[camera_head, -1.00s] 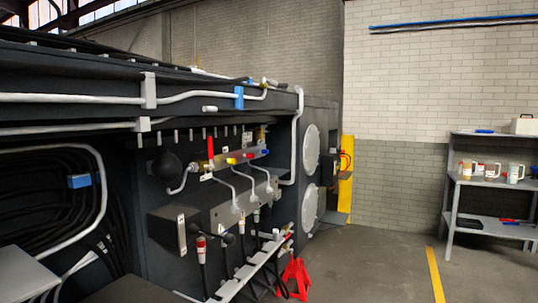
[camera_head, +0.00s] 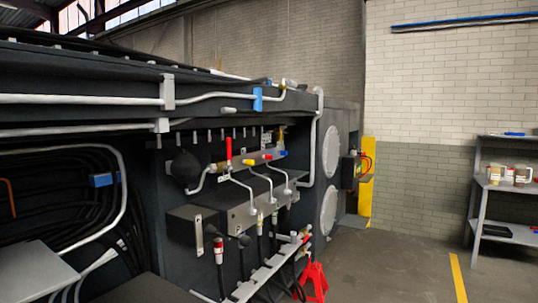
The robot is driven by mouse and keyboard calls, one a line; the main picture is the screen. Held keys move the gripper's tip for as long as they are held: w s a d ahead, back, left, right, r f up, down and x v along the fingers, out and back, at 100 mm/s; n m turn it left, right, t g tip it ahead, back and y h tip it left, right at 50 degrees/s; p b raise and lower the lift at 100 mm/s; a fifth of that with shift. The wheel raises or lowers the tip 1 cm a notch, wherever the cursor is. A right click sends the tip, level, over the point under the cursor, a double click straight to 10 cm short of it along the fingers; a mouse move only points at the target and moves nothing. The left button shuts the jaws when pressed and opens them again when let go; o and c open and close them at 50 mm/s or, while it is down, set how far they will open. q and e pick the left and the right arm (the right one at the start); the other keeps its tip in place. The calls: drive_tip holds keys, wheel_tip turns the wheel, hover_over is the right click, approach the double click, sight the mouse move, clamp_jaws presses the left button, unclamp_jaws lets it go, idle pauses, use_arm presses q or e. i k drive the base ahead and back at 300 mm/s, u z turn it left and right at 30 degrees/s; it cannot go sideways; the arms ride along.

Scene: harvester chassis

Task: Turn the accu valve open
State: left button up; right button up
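A valve with an upright red lever (camera_head: 229,150) sits on the harvester chassis, a little left of the picture's middle. Its brass body (camera_head: 218,167) is beside a black round accumulator (camera_head: 186,168), with a bent silver pipe below. I take this to be the accu valve; no readable label confirms it. Neither of my grippers is in view.
The dark chassis (camera_head: 90,75) fills the left, with pipes and black hoses. A red jack stand (camera_head: 315,280) stands on the floor by the lower manifold. A grey shelf (camera_head: 478,190) with mugs is at the right. The floor between is clear.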

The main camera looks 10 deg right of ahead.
sight(228, 140)
drive_tip(key=u, duration=0.55)
drive_tip(key=k, duration=0.65)
drive_tip(key=z, duration=0.15)
drive_tip(key=i, duration=0.6)
drive_tip(key=z, duration=0.9)
drive_tip(key=i, duration=1.05)
drive_tip(key=u, duration=0.8)
drive_tip(key=i, duration=0.6)
drive_tip(key=u, duration=0.75)
